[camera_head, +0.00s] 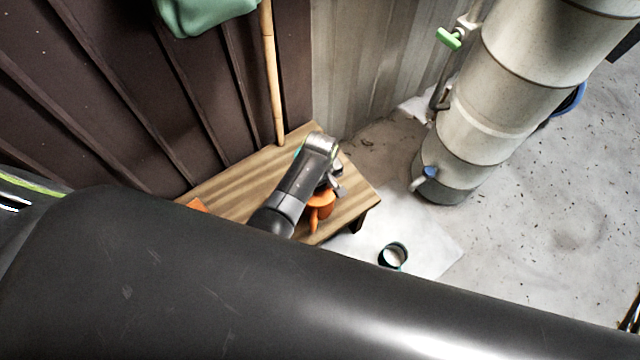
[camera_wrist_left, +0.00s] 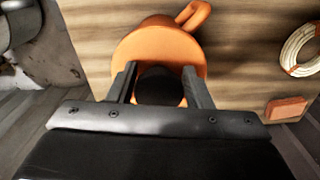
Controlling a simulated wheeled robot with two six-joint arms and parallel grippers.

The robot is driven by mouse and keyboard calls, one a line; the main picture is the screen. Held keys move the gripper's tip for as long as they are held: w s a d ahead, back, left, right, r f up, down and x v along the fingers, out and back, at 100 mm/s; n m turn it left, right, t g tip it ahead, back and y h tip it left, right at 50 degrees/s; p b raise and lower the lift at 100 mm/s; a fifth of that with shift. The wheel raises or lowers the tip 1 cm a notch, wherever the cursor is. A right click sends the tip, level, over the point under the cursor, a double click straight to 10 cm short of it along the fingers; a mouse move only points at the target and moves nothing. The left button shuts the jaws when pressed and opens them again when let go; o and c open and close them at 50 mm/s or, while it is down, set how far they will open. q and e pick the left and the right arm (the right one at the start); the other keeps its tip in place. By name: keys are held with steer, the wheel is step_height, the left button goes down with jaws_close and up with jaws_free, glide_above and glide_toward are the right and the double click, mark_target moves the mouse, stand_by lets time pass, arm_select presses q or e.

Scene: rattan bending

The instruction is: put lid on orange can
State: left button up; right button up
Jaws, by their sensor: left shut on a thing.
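The orange lid (camera_wrist_left: 150,44) is a round disc with a black knob (camera_wrist_left: 158,86). My left gripper (camera_wrist_left: 158,74) is shut on the knob, with one finger on each side. The orange can (camera_wrist_left: 158,22), with its looped handle (camera_wrist_left: 197,14), shows just beyond the lid's edge and is mostly hidden by it. In the head view my left gripper (camera_head: 333,186) is over the wooden bench, right at the orange lid (camera_head: 323,198), with the can (camera_head: 313,218) below. I cannot tell whether the lid touches the can's rim. My right gripper is not in view.
The can stands on a wooden bench (camera_head: 232,186) against a dark panelled wall. A white coil (camera_wrist_left: 298,50) and an orange block (camera_wrist_left: 287,109) lie on the bench. A green cup (camera_head: 393,256) stands on the floor. A large pale cylinder (camera_head: 490,115) stands to the right.

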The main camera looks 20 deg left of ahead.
arm_select(q)
steer(key=shift+f+b, duration=0.45)
steer(key=shift+f, duration=0.3)
stand_by(0.5)
steer(key=o, duration=1.1)
steer(key=shift+c, duration=0.2)
steer(key=shift+o, duration=0.3)
steer(key=o, duration=0.5)
steer(key=shift+r, duration=0.1)
steer(key=shift+r+p, duration=0.6)
steer(key=shift+p, duration=0.2)
steer(key=shift+r+p, duration=3.3)
steer(key=shift+p, duration=0.35)
